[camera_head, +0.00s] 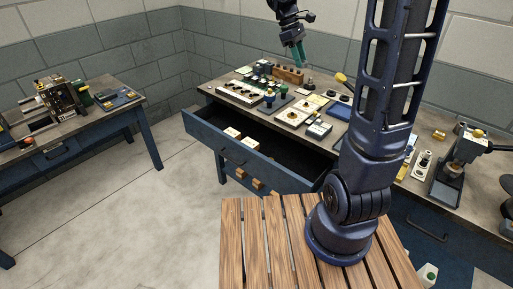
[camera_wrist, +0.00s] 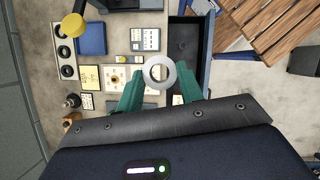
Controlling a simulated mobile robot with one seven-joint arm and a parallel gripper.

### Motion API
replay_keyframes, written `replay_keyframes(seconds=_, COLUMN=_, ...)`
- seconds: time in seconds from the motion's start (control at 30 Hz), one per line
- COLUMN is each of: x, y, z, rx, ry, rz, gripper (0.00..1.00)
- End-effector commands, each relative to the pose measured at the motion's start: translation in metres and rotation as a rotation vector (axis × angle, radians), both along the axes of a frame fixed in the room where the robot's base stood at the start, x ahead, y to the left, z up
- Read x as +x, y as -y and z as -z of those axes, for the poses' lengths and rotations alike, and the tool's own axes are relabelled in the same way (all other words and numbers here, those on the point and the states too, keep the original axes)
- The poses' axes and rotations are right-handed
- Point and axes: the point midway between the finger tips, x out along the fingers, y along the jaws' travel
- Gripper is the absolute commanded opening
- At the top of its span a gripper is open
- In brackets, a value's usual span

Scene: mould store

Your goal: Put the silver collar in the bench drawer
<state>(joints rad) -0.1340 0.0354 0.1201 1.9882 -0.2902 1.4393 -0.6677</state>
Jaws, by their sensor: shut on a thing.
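The silver collar (camera_wrist: 159,72) is a pale metal ring with a round hole. In the wrist view it sits between the green fingertips of my gripper (camera_wrist: 158,82), which is shut on it. In the head view my gripper (camera_head: 299,54) hangs above the back part of the workbench; the collar cannot be made out there. The bench drawer (camera_head: 235,154) is blue, pulled open below the bench front, with a dark inside and small white boxes at its left end. It also shows in the wrist view (camera_wrist: 204,52), to the right of the collar.
The workbench top (camera_head: 213,88) holds trays, a wooden block (camera_head: 288,74) with holes, cards and small parts. A press (camera_head: 458,160) stands at its right end. A slatted wooden surface (camera_head: 262,240) lies below my arm. A second bench (camera_head: 135,105) stands left, with clear floor between.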

Motion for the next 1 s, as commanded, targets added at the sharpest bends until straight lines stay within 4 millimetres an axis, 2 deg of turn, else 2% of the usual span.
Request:
replay_keyframes(seconds=0.1, x=-0.021, y=-0.02, z=-0.001, rx=0.0, ry=0.0, rz=0.032, gripper=0.11)
replay_keyframes(seconds=0.33, x=-0.052, y=-0.047, z=-0.001, rx=0.0, ry=0.001, rz=0.087, gripper=0.11)
replay_keyframes(seconds=0.37, x=-0.053, y=-0.047, z=0.005, rx=-0.002, ry=-0.002, rz=0.094, gripper=0.11)
replay_keyframes(seconds=0.67, x=-0.052, y=-0.045, z=0.08, rx=-0.002, ry=-0.006, rz=0.093, gripper=0.11)
replay_keyframes(seconds=1.0, x=-0.053, y=-0.045, z=0.198, rx=-0.003, ry=-0.009, rz=0.089, gripper=0.11)
